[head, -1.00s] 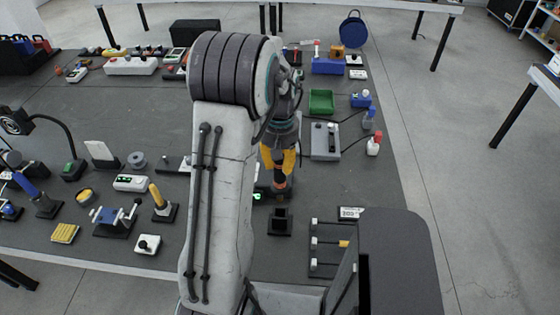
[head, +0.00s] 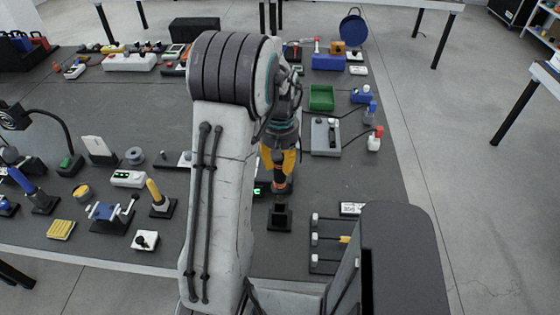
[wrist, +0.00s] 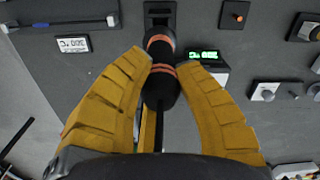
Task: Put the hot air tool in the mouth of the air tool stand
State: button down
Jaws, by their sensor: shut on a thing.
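The hot air tool (wrist: 160,72) is a dark cylinder with orange bands. My gripper (wrist: 163,70), with its yellow fingers, is shut on it. In the head view the tool (head: 280,185) hangs below my gripper (head: 279,163), with its lower end close above the air tool stand. The stand (head: 279,218) is a small black block with a square mouth on a dark base. In the wrist view the stand (wrist: 159,8) is at the top edge, just beyond the tool's far end. I cannot tell if tool and stand touch.
A box with a green display (wrist: 203,54) is close beside the tool. A rack with white knobs (head: 314,240) and a 300 sign (head: 352,208) stand to the right of the stand. A grey station (head: 325,136) lies further back. My arm hides part of the mat.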

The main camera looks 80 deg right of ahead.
aim_at(280, 187)
jog(key=shift+f+b, duration=1.1)
jog(key=shift+f, duration=0.5)
jog(key=shift+f+b, duration=3.05)
jog(key=shift+f, duration=0.5)
dwell(0.7)
jog(key=c, duration=1)
grip_release()
jog(key=shift+o, duration=0.2)
jog(key=shift+r, duration=0.1)
notch_tip(280, 187, up, 12)
jog(key=shift+f, duration=0.1)
